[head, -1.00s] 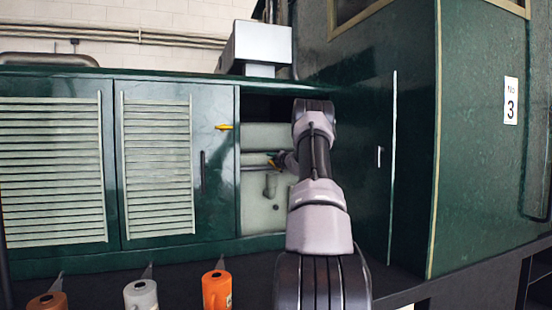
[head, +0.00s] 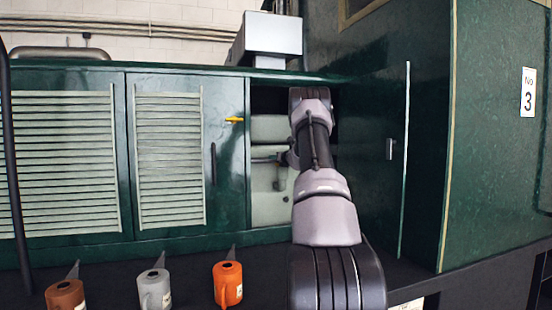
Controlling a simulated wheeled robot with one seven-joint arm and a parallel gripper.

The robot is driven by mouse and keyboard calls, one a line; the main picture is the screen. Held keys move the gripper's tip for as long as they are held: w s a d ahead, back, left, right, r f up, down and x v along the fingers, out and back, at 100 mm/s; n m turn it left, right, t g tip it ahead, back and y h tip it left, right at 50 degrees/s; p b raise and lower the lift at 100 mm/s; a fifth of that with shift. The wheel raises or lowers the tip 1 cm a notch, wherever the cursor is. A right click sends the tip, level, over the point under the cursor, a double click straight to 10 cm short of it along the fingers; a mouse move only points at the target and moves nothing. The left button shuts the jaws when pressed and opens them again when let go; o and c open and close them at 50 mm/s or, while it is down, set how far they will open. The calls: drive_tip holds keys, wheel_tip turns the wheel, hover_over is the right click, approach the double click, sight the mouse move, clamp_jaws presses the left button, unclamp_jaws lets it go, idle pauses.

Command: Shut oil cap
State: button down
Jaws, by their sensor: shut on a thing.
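A cabinet opening (head: 270,205) in the green side panels shows pale metal machinery inside. A horizontal grey rod (head: 262,160) and a small stubby grey fitting (head: 277,185) below it are in the opening. I cannot tell which part is the oil cap. My arm reaches into the opening and covers its right part. My gripper (head: 284,158) shows only as a small dark bit at the arm's left edge, by the rod's right end. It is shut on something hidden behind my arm.
An orange can (head: 228,285), a grey can (head: 154,290) and a brown can (head: 66,295) stand in front at lower left. A yellow handle (head: 234,120) sticks out at the opening's left edge. A green cab wall (head: 497,150) rises on the right.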

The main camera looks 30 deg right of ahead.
drive_tip(key=shift+a+f, duration=0.1)
drive_tip(key=shift+f, duration=0.1)
idle(0.4)
drive_tip(key=c, duration=0.7)
unclamp_jaws()
drive_tip(key=s, duration=0.7)
drive_tip(key=s+r, duration=0.1)
drive_tip(key=s, duration=0.2)
drive_tip(key=shift+s+a+r, duration=0.1)
drive_tip(key=shift+s+a, duration=0.25)
drive_tip(key=shift+s, duration=0.05)
